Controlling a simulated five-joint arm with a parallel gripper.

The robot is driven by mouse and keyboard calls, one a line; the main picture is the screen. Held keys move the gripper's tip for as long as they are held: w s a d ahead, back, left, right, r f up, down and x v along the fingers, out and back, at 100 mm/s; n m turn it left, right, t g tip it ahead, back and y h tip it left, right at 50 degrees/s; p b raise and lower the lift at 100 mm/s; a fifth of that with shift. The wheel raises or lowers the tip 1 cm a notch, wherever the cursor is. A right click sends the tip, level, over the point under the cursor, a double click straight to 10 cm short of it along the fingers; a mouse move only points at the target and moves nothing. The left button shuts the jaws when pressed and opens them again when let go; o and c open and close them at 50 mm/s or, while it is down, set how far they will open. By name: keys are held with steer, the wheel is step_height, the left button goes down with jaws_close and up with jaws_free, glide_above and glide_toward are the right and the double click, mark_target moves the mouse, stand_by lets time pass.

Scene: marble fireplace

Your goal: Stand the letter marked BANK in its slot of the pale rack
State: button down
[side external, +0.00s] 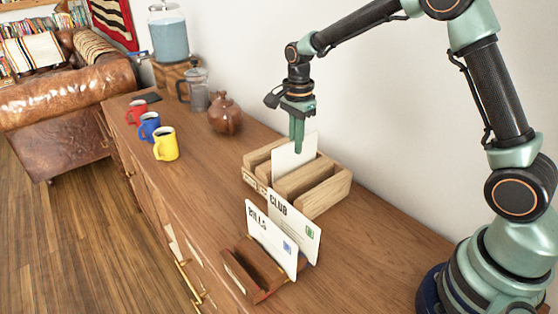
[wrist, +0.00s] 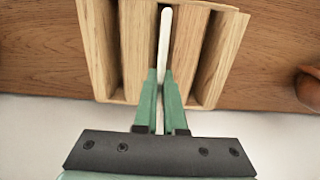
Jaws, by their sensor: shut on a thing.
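My gripper (side external: 297,125) is above the pale rack (side external: 325,197), shut on a white letter (side external: 292,160). The letter stands upright with its lower part down in a slot of the rack, between wooden dividers. No marking on it can be read. In the wrist view the letter (wrist: 165,35) shows edge-on, a thin white strip in a middle slot, with my gripper's fingers (wrist: 161,85) on either side. The slots beside it in the rack (wrist: 132,45) look empty. How deep the letter sits is hidden by the rack's front.
A darker holder (side external: 240,273) in front carries letters marked BILLS (side external: 270,238) and CLUB (side external: 300,228). A brown pot (side external: 225,116), a glass press (side external: 197,92) and red, blue and yellow mugs (side external: 166,145) stand farther left. The wall is close behind the rack.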

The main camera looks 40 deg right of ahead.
steer(key=shift+f, duration=0.3)
steer(key=shift+f, duration=0.35)
steer(key=shift+f, duration=0.75)
steer(key=c, duration=0.9)
jaws_free()
steer(key=shift+r, duration=4.55)
